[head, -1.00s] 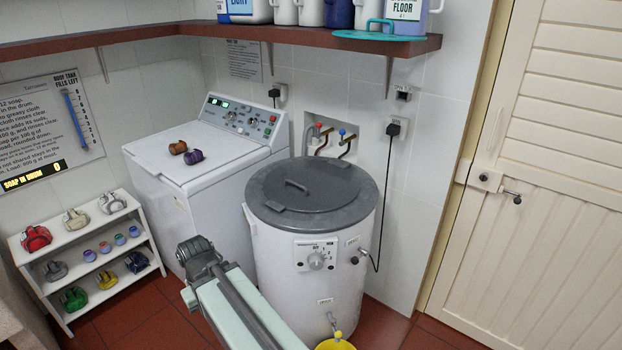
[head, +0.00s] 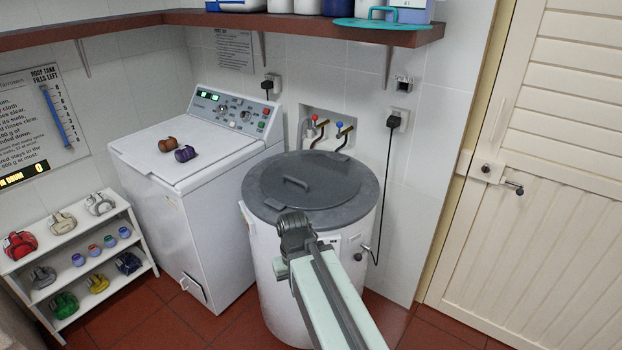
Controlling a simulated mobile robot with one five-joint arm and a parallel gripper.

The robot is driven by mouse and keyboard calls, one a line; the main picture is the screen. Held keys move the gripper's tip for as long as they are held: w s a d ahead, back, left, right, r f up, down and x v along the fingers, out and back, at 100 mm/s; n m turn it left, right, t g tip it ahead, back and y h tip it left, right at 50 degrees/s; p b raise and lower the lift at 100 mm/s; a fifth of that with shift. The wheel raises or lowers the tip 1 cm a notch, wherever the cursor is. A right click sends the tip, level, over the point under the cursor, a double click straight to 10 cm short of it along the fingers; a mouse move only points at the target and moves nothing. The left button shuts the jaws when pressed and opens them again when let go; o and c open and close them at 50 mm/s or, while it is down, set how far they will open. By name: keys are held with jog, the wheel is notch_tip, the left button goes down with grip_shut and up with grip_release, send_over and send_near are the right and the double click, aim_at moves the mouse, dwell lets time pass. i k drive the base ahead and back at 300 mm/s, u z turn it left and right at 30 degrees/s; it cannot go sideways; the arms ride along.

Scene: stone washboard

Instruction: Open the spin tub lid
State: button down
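A round white tub (head: 268,265), which I take for the spin tub, stands in the middle of the head view. Its round dark grey lid (head: 335,185) lies flat and shut on a grey rim. A raised bar handle (head: 296,182) shows on the lid's left part. My pale green arm rises from the bottom of the picture, and its dark joint overlaps the tub's front edge below the lid. My gripper's fingers cannot be made out; they seem hidden beyond or below that joint. The tub's front control panel is mostly hidden by my arm.
A white washing machine (head: 195,215) stands left of the tub, with a brown roll (head: 171,144) and a purple roll (head: 185,154) on top. A low white rack (head: 125,200) is further left. A shelf (head: 330,27) hangs above. Taps and a cable are behind and right.

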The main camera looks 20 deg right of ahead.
aim_at(315, 181)
jog(key=z, duration=0.05)
jog(key=k, duration=0.3)
jog(key=z, duration=0.35)
jog(key=i, duration=0.5)
jog(key=u, duration=2.15)
jog(key=k, duration=0.45)
jog(key=z, duration=0.7)
jog(key=i, duration=1)
jog(key=z, duration=0.05)
